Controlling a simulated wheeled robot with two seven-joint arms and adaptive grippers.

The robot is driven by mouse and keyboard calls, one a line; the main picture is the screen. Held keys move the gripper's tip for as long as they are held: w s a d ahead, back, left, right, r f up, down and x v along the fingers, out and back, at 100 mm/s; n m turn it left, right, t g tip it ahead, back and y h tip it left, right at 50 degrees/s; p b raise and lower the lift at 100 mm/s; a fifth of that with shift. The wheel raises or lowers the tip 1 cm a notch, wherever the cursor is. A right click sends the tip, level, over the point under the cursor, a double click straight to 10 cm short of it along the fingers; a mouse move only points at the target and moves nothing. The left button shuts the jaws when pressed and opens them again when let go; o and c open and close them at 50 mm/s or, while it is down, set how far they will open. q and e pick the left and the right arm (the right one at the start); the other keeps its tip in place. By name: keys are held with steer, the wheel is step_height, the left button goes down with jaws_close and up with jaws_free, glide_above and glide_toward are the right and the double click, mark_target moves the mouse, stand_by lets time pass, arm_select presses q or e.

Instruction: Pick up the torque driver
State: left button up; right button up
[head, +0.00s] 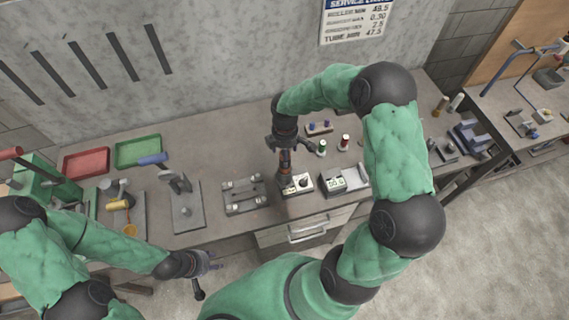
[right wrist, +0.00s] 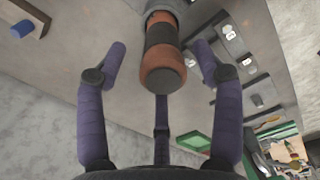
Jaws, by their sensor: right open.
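The torque driver (head: 285,164) stands upright on the bench, its lower end at a small white block (head: 299,185). My right gripper (head: 291,146) is above and around the driver's top. In the right wrist view the right gripper (right wrist: 160,50) is open, one finger on each side of the handle with gaps visible. My left gripper (head: 205,272) is open and empty, in front of the bench edge, well away from the driver.
A white display box (head: 345,180) stands close right of the driver, and a grey fixture (head: 245,194) is to its left. Small bottles (head: 322,147) stand behind. Red (head: 86,163) and green (head: 138,151) trays lie at the back left. Bare bench lies behind the grey fixture.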

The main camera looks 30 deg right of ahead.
step_height(320, 180, down, 5)
steer(key=shift+s, duration=0.15)
steer(key=shift+r, duration=0.1)
jaws_close()
